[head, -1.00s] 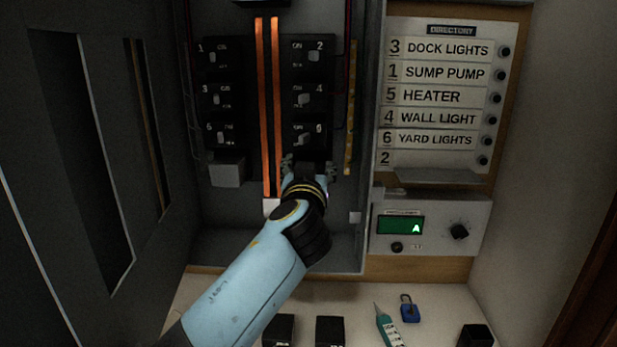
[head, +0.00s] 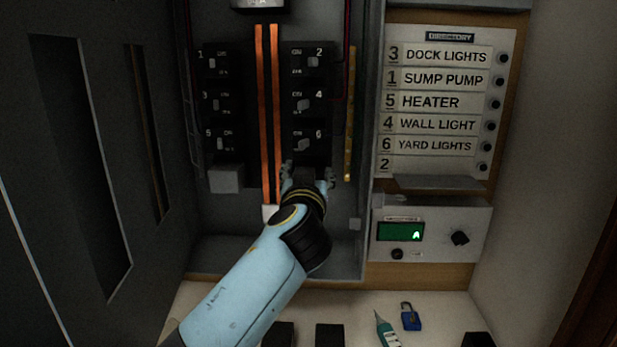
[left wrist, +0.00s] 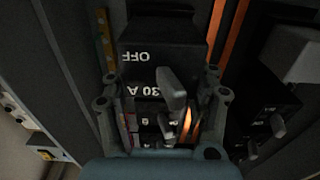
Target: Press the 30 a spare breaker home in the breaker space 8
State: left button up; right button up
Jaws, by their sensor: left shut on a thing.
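My left gripper (head: 308,178) is shut on the black 30 A spare breaker, at the bottom of the panel's right column, just below breaker 6 (head: 304,143). In the left wrist view, the 30 A breaker (left wrist: 162,42) sits between the fingers (left wrist: 160,82). Its OFF and 30 A markings appear upside down, with a grey toggle. In the head view the gripper mostly covers the breaker and breaker space 8, so I cannot tell how deeply it is seated. My right gripper is not in view.
Orange bus bars (head: 268,110) run down beside the gripper. A grey blank (head: 226,179) lies below breaker 5. The directory (head: 440,105) and a display box (head: 430,232) are at right. A blue padlock (head: 411,318), a teal tester (head: 386,332) and black blocks (head: 329,335) lie on the shelf.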

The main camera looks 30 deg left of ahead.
pick_arm(q)
jog(key=shift+b+x, duration=0.85)
jog(key=shift+x, duration=0.75)
jog(key=shift+r, duration=0.1)
jog(key=o, duration=1.3)
jog(key=shift+s+d, duration=0.35)
jog(key=shift+s, duration=0.25)
jog(key=shift+v, duration=1.8)
